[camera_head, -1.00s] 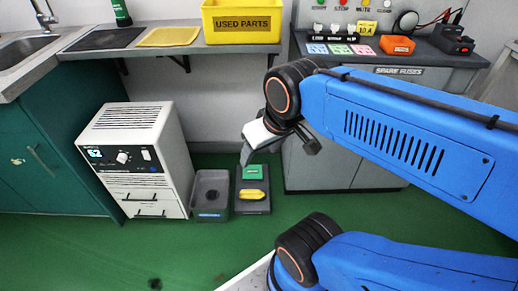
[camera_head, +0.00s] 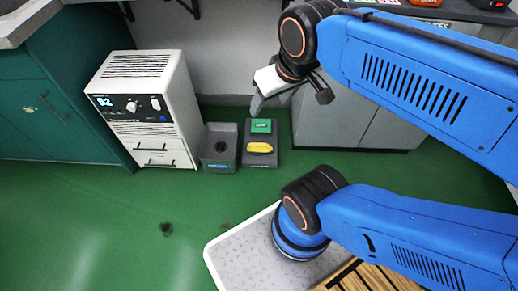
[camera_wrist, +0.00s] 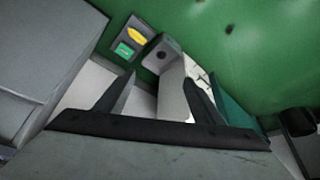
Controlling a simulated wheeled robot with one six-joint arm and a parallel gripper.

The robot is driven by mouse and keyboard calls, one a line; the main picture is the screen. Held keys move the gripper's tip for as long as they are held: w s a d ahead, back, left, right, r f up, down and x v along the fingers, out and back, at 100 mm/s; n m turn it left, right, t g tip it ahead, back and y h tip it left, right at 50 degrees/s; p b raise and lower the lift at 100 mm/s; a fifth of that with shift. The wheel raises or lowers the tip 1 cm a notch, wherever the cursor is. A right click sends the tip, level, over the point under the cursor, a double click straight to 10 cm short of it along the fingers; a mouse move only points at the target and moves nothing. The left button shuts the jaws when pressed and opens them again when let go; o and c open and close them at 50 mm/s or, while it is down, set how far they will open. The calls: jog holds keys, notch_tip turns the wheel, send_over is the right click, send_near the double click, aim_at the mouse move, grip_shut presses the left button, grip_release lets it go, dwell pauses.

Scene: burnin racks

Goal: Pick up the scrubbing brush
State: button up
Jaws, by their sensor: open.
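No object is plainly recognisable as a scrubbing brush. A yellow, elongated item (camera_head: 260,147) lies in a shallow dark tray (camera_head: 272,160) on the green floor and may be the brush; its bristles cannot be made out. A green block (camera_head: 261,126) lies behind it in the same tray. In the wrist view the yellow item (camera_wrist: 138,34) and the green block (camera_wrist: 124,50) show beyond the fingers, at the upper left. My gripper (camera_wrist: 159,78) is open and empty, well above the floor and apart from the tray; it also shows in the head view (camera_head: 262,101).
A grey cabinet (camera_head: 385,125) is to the right and a teal cabinet (camera_head: 60,110) to the left. The green floor in front is mostly clear.

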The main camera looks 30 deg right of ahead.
jog(key=shift+o, duration=0.3)
jog(key=n+g, duration=0.5)
jog(key=n, duration=0.6)
send_over(259, 144)
notch_tip(259, 144, down, 48)
notch_tip(259, 144, down, 17)
jog(key=shift+s+f, duration=0.1)
jog(key=c, duration=1.3)
notch_tip(259, 144, up, 10)
jog(key=shift+r, duration=0.1)
